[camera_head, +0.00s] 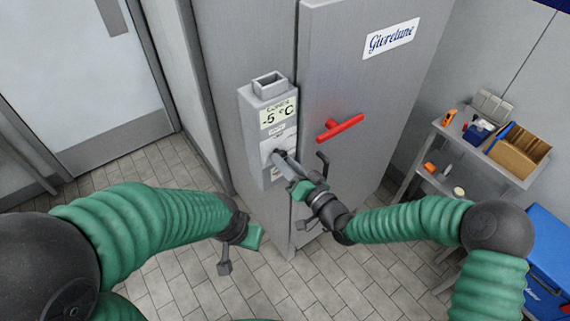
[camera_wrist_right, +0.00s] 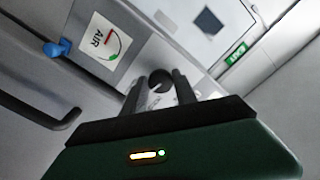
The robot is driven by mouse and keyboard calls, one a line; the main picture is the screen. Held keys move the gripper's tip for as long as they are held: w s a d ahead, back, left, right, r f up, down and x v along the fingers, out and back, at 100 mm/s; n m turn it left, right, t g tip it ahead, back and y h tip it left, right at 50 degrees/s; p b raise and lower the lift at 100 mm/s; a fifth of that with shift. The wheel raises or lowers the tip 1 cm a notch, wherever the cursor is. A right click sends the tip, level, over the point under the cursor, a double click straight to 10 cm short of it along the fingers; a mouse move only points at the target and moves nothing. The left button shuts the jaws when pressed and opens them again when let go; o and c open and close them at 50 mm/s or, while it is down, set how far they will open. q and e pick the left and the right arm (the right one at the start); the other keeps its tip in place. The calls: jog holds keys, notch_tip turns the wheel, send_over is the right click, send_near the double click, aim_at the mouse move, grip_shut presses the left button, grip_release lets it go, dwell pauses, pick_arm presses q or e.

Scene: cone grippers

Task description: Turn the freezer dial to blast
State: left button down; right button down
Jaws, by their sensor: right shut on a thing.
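The freezer (camera_head: 355,75) is a tall grey cabinet with a control box (camera_head: 254,130) on its front left. The dial is mostly hidden by my right gripper (camera_head: 280,156) in the head view; in the right wrist view the dark round dial (camera_wrist_right: 160,80) shows between the two fingers. My right gripper (camera_wrist_right: 160,92) is shut on the dial. The dial's setting cannot be read. My left gripper (camera_head: 240,252) hangs low over the floor, away from the freezer, and its fingers are too unclear to judge.
A red handle (camera_head: 340,127) and a dark hooked handle (camera_head: 322,163) are on the freezer front near my right arm. The tiled floor (camera_head: 190,290) is clear.

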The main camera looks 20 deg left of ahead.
jog(key=m, duration=0.4)
jog(key=shift+b, duration=0.3)
dwell(0.4)
jog(key=c, duration=1.2)
grip_release()
jog(key=shift+o, duration=1.2)
jog(key=shift+w+d, duration=0.1)
jog(key=b+v, duration=0.2)
jog(key=v, duration=1.5)
jog(key=shift+b, duration=0.3)
